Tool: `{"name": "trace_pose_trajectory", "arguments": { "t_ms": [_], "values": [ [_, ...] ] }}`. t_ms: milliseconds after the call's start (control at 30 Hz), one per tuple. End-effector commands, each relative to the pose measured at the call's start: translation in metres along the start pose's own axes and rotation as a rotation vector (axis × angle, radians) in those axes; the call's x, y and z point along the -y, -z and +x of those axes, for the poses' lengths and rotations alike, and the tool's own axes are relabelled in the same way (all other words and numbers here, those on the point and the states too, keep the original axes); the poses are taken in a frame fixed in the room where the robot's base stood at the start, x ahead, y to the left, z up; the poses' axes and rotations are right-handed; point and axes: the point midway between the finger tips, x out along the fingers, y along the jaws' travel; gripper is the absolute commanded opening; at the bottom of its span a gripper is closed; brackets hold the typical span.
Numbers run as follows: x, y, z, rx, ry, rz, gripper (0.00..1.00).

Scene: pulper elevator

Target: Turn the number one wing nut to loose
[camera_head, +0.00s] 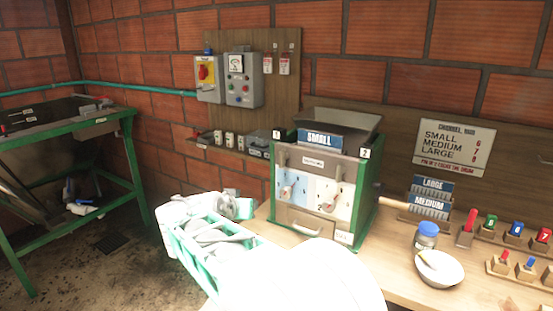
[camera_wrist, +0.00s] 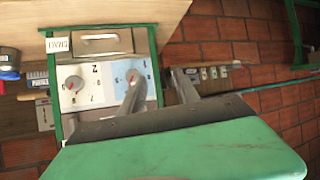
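The pulper machine (camera_head: 343,237) has a green frame and a SMALL plate on top. Two dials are on the front: the left one (camera_head: 287,191) on light blue, the right one (camera_head: 328,207) on white. My gripper (camera_wrist: 160,82) is open and empty, left of and in front of the machine, apart from it. The wrist view is upside down.
The wooden bench (camera_head: 395,276) holds a white bowl (camera_head: 440,268), a blue-lidded jar (camera_head: 426,237), size plates (camera_head: 429,207) and coloured number pegs (camera_head: 515,233) at right. A green-framed table (camera_head: 70,132) stands at left.

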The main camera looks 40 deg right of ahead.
Motion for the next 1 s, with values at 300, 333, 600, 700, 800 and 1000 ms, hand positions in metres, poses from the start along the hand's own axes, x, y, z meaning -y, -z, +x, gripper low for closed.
{"name": "trace_pose_trajectory", "arguments": {
  "t_ms": [300,333,600,700,800,1000],
  "values": [
    [-0.045,0.114,0.038,-0.498,-0.31,0.141,0.38],
    [-0.047,0.117,0.04,-0.504,-0.313,0.142,0.38],
    [-0.064,0.14,0.079,-0.503,-0.314,0.141,0.38],
    [-0.067,0.146,0.091,-0.502,-0.312,0.14,0.38],
    [-0.069,0.148,0.098,-0.502,-0.31,0.141,0.38],
    [-0.069,0.148,0.099,-0.501,-0.309,0.14,0.38]
  ]
}}
